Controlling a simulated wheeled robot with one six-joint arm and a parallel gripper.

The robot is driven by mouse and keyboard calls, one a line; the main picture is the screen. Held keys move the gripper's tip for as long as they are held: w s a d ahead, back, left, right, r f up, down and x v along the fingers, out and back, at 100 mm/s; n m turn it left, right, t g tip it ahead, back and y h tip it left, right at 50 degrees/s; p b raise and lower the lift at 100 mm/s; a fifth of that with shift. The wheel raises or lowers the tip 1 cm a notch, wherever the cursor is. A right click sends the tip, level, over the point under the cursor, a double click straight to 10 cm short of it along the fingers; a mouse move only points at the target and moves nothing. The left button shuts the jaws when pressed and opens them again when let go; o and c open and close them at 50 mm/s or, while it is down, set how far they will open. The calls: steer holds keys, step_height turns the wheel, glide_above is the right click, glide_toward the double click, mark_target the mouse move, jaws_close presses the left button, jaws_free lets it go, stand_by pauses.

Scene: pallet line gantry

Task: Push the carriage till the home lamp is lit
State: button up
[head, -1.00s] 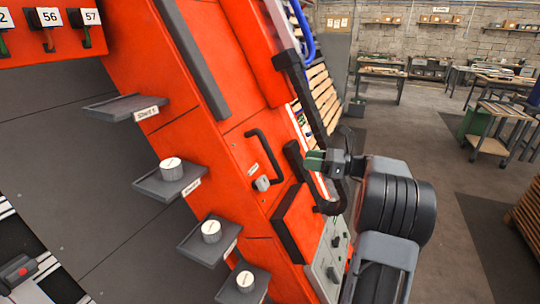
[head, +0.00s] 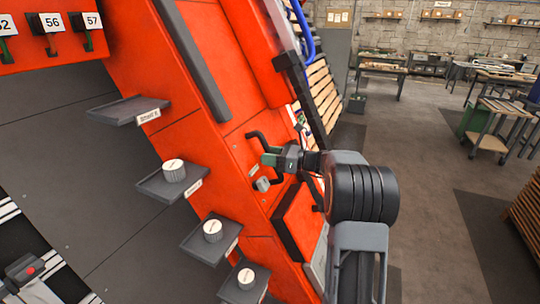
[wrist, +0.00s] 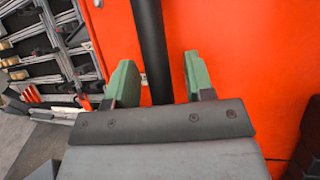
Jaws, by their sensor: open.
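My gripper (head: 268,159) is open in front of the orange machine panel, close to a black bar handle (head: 257,137). In the wrist view its two green fingers (wrist: 160,80) are spread, with a dark upright bar (wrist: 152,45) showing between them against the orange panel. I cannot tell whether they touch it. A grey block with a red button (head: 30,269) sits at the lower left edge by black-and-white strips; I cannot tell whether it is the carriage. No home lamp can be made out.
Small grey shelves (head: 128,111) with labels stick out from the orange frame (head: 130,60). Three of them carry white round pieces (head: 174,170). Number plates (head: 51,22) hang above at the left. Workbenches (head: 383,68) stand far back, with open floor (head: 430,200) at right.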

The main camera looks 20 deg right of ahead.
jaws_close()
stand_by(0.5)
